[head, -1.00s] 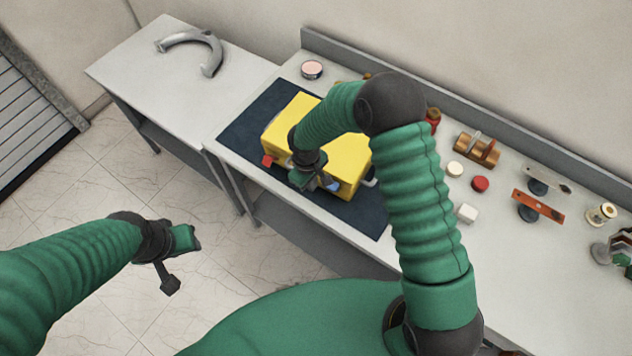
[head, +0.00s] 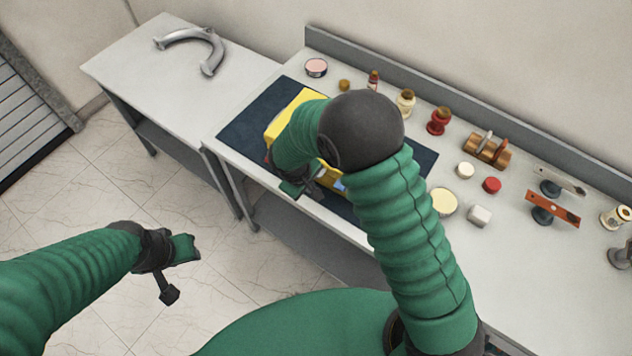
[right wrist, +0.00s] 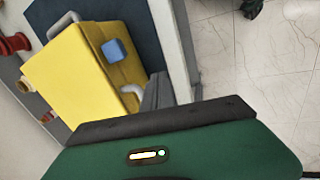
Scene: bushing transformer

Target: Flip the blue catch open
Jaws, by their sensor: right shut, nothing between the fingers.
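The yellow box (right wrist: 75,75) sits on a dark mat (head: 246,131) on the bench; in the head view my right arm hides much of it. The blue catch (right wrist: 116,50) is a small block on the box's side face in the right wrist view. A bit of blue (head: 340,184) shows beside my arm in the head view. My right gripper (right wrist: 159,80) is shut and empty, off the box's side near a pale handle (right wrist: 133,91), apart from the catch. It also shows in the head view (head: 312,190). My left gripper (head: 172,285) hangs over the floor, away from the bench.
Bushings, discs and small parts, such as a red bushing (head: 438,121), a cream disc (head: 443,202) and an orange bar (head: 553,209), stand right of and behind the box. A side table (head: 150,70) holds a grey curved part (head: 205,45). The bench front edge is clear.

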